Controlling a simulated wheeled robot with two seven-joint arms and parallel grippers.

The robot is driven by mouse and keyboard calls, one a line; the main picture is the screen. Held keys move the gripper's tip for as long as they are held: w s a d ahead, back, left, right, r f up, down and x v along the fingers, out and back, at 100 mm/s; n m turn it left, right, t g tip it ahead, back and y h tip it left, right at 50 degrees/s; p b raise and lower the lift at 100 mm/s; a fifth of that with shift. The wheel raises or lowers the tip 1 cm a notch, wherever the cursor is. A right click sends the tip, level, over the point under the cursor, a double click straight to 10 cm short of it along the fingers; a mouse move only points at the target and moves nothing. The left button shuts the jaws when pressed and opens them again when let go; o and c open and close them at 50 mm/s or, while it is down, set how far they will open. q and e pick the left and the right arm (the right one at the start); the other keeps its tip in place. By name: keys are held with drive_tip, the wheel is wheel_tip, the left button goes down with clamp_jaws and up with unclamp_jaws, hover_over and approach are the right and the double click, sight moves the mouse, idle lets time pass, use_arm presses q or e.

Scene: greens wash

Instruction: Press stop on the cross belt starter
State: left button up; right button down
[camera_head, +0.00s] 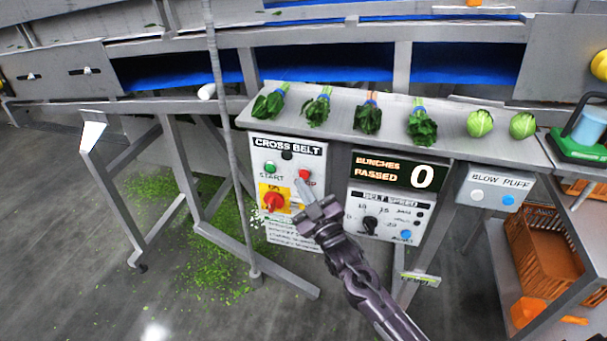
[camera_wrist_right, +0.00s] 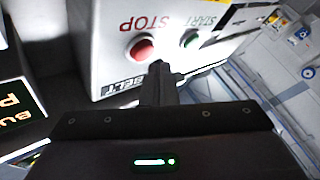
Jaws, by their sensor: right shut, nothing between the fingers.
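The cross belt starter (camera_head: 316,155) is a pale box under the shelf. In the right wrist view the red stop button (camera_wrist_right: 141,49) is beside the shut fingertips (camera_wrist_right: 158,68), and the green start button (camera_wrist_right: 191,41) is further right. I cannot tell whether the tip touches the panel. My left gripper is not in view.
A bunch counter (camera_head: 394,170) reading 0 and a belt speed panel (camera_head: 388,216) stand to the right, then a blow puff box (camera_head: 493,190). Greens bunches (camera_head: 367,118) lie on the shelf above. A thin grey post (camera_head: 228,130) stands left of the starter.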

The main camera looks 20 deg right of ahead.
drive_tip(key=shift+a, duration=0.1)
drive_tip(key=s+a, duration=0.1)
drive_tip(key=s+p, duration=0.1)
drive_tip(key=s+a+p, duration=0.1)
drive_tip(key=s, duration=0.1)
drive_tip(key=shift+s+a, duration=0.1)
drive_tip(key=shift+a, duration=0.25)
idle(0.7)
